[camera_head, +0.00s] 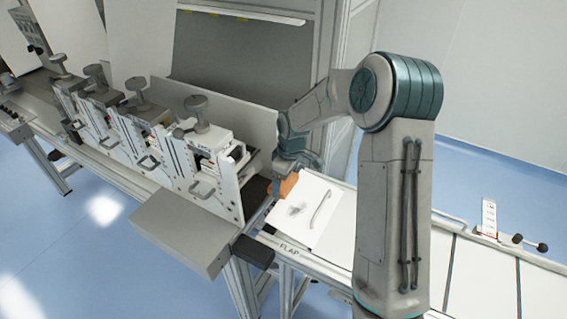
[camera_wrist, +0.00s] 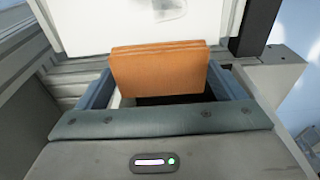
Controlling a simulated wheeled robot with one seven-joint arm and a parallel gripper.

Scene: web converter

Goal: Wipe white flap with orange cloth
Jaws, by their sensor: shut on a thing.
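The white flap (camera_head: 312,222) is a tilted white panel at the end of the conveyor, with a grey smudge and a dark curved handle or streak on it. The label FLAP shows on the frame below it. My gripper (camera_head: 288,172) is at the flap's upper left corner, shut on the orange cloth (camera_head: 284,188). In the wrist view the folded orange cloth (camera_wrist: 160,70) sits between my two fingers, in front of the white flap (camera_wrist: 100,22). Part of the grey smudge shows at the top there. I cannot tell whether the cloth touches the flap.
Several machine units with grey knobs (camera_head: 197,112) stand left of the flap. A grey box (camera_head: 185,232) juts out at the front. A tall panel (camera_head: 240,60) stands behind.

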